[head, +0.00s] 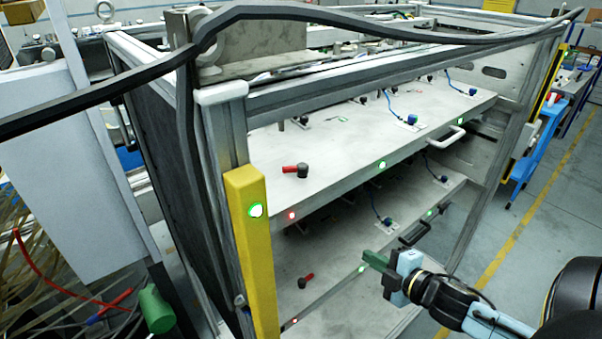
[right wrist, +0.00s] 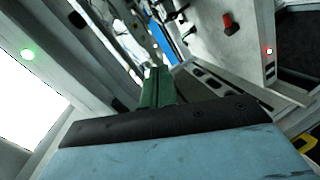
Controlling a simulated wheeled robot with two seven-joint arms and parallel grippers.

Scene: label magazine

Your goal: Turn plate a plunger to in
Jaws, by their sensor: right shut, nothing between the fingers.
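Two pale plates sit one above the other in a metal frame. The upper plate (head: 340,165) bears a plunger with a red handle and dark knob (head: 296,170) near its front left corner. The lower plate (head: 320,245) bears a similar red plunger (head: 305,281) at its front left. I cannot tell which plate is plate a. My right gripper (head: 374,259), with green fingers, is shut and empty by the lower plate's front edge, apart from both plungers. Its fingers (right wrist: 157,88) show in the right wrist view, with one red plunger (right wrist: 228,22) beyond. My left gripper is not in view.
A yellow post (head: 252,250) stands at the frame's front left corner. A white handle (head: 446,138) juts from the upper plate and a dark handle (head: 414,234) from the lower one. A thick black hose (head: 330,17) crosses the top.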

